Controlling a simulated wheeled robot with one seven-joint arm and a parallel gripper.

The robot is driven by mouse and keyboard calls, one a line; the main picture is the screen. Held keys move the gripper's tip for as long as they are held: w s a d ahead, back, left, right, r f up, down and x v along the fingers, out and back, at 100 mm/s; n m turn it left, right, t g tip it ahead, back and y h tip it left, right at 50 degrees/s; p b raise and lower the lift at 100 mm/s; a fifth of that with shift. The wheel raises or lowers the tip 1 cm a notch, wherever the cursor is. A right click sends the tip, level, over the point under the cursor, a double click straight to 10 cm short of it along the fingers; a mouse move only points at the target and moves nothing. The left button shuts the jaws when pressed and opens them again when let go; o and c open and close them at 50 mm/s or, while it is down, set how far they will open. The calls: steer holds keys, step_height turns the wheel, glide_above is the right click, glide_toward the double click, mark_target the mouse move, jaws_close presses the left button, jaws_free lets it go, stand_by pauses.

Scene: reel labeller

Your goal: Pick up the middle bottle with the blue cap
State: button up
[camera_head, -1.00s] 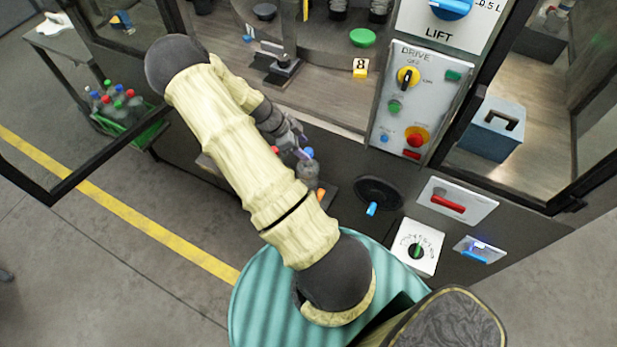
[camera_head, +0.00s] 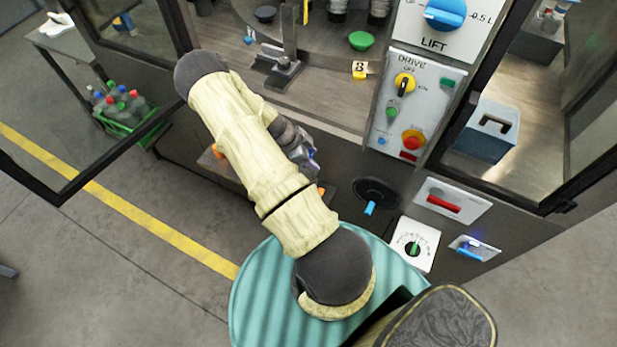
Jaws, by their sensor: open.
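My gripper (camera_head: 306,158) is in front of the machine's dark lower front, over the small shelf (camera_head: 334,193) there. It is open. A small blue patch (camera_head: 313,155) shows at its fingers; I cannot tell whether it is the blue cap or part of the gripper. The bottles on the shelf, the middle one included, are hidden behind my arm and gripper. I cannot tell whether the fingers are around a bottle or touching one.
A green crate (camera_head: 151,130) of bottles with red, green and blue caps stands at the left. Right of the shelf are a black handwheel (camera_head: 377,193), a dial plate (camera_head: 415,246) and a red-handled panel (camera_head: 457,201). An open framed door (camera_head: 115,158) stands to the left.

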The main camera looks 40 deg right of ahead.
stand_by(0.5)
jaws_close()
stand_by(1.3)
